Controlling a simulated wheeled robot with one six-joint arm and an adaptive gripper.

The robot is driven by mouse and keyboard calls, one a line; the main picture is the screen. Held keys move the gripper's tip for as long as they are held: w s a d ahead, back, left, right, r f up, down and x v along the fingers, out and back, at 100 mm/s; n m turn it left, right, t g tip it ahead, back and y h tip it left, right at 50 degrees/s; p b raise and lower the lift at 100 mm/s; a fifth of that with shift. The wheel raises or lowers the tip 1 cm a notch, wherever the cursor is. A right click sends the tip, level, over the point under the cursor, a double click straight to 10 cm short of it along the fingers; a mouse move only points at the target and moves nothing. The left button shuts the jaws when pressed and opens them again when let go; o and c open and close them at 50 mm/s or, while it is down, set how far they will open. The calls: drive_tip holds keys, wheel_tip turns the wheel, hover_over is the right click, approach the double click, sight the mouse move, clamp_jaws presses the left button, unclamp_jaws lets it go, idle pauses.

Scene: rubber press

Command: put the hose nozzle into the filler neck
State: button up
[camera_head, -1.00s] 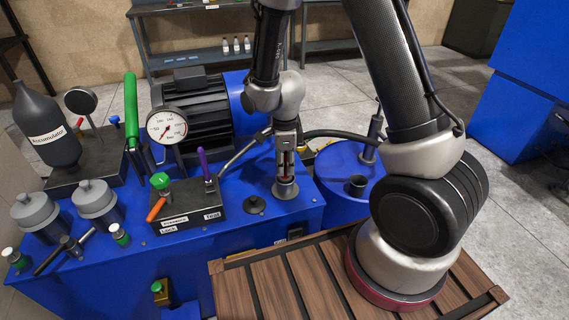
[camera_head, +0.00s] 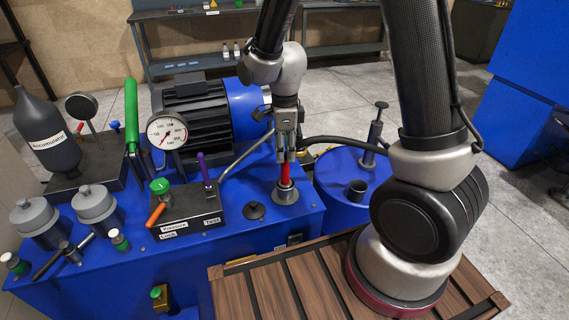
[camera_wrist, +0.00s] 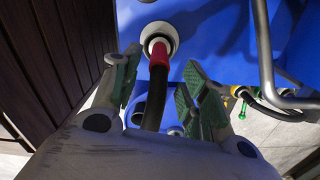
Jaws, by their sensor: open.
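The red hose nozzle (camera_head: 285,174) stands upright in the grey filler neck (camera_head: 285,196) on the blue machine top. In the wrist view, the nozzle (camera_wrist: 159,53) enters the pale ring of the neck (camera_wrist: 171,31), and its black hose (camera_wrist: 155,100) runs back between my fingers. My gripper (camera_head: 287,158) is above the nozzle. Its green-padded fingers (camera_wrist: 155,85) are spread apart, with gaps beside the hose, so it holds nothing. The nozzle's tip is hidden inside the neck.
A dark cap (camera_head: 254,211) lies left of the neck. A lever block (camera_head: 185,213) and a pressure gauge (camera_head: 166,132) stand further left, with a motor (camera_head: 190,115) behind. A blue drum (camera_head: 330,180) stands to the right. A wooden pallet (camera_head: 270,300) is in front.

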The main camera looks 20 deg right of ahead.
wheel_tip(320, 180, up, 4)
drive_tip(key=shift+r, duration=0.2)
drive_tip(key=s+d+r+n+t, duration=0.1)
drive_tip(key=s+d+r+n, duration=0.35)
drive_tip(key=r, duration=0.25)
drive_tip(key=s+d+r+n+t, duration=0.1)
drive_tip(key=s+d+r+n, duration=0.2)
drive_tip(key=d+r+n, duration=0.25)
drive_tip(key=s+d+r+n+t, duration=0.1)
drive_tip(key=s+d+r+n, duration=0.1)
drive_tip(key=s+n, duration=0.3)
drive_tip(key=s+d+r+n+t, duration=0.1)
drive_tip(key=s+d+r+n, duration=0.2)
drive_tip(key=s+r+n, duration=0.1)
drive_tip(key=s+n, duration=0.1)
drive_tip(key=s, duration=0.1)
drive_tip(key=shift+s+n, duration=0.3)
drive_tip(key=shift+s, duration=0.05)
